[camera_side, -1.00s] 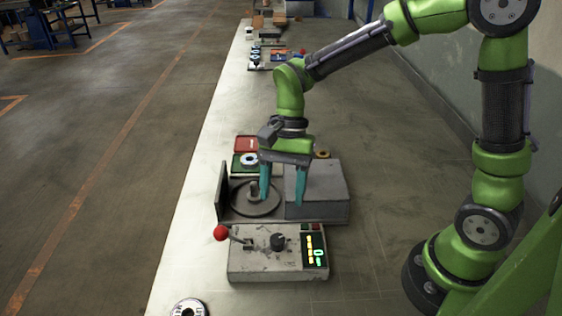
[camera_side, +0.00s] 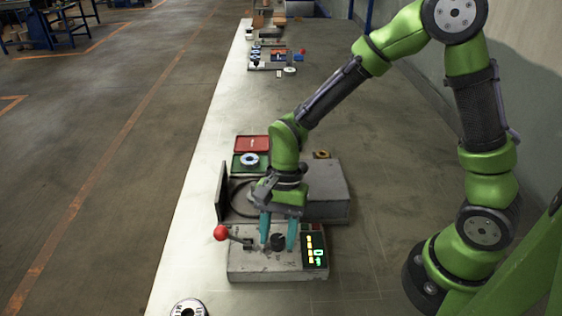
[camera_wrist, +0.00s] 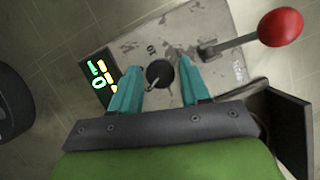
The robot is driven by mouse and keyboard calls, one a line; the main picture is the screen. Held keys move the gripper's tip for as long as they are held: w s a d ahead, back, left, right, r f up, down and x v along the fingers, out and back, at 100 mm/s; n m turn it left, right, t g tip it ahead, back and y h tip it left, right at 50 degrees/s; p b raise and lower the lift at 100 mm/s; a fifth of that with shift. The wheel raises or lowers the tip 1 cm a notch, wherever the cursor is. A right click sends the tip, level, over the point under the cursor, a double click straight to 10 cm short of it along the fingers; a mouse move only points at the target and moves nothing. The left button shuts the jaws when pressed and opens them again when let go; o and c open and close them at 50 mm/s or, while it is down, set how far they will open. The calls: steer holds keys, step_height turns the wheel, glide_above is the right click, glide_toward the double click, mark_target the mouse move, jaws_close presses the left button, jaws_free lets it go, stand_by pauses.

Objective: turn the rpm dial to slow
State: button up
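The rpm dial is a small black knob (camera_side: 278,241) on top of the worn grey control box (camera_side: 250,263). In the wrist view the dial (camera_wrist: 159,74) shows between the two teal fingers. My gripper (camera_side: 278,242) is open, its fingers apart on either side of the dial. I cannot tell whether either finger touches it. A lit display (camera_side: 314,249) with yellow and green marks is on the right of the box. The dial's printed markings are too small to read for a slow setting.
A lever with a red ball (camera_side: 221,233) sticks up at the box's left. Behind the box stands a grey machine (camera_side: 328,190) with a dark upright plate (camera_side: 222,192). A red tray (camera_side: 252,143) and a green tray (camera_side: 238,168) lie further back. A metal disc (camera_side: 188,308) lies in front.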

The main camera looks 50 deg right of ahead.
steer(key=c, duration=0.7)
steer(key=shift+n, duration=0.3)
steer(key=n+h, duration=0.1)
steer(key=n, duration=0.1)
steer(key=n+g, duration=0.1)
steer(key=n, duration=0.2)
steer(key=shift+w+a+g+h, duration=0.1)
steer(key=shift+w+g+h, duration=0.05)
steer(key=shift+g+h, duration=0.2)
steer(key=n+h, duration=0.1)
steer(key=n, duration=0.2)
steer(key=n+h, duration=0.1)
steer(key=n, duration=0.2)
steer(key=shift+a+g, duration=0.1)
steer(key=shift+g, duration=0.15)
steer(key=shift+n, duration=0.3)
steer(key=o, duration=1)
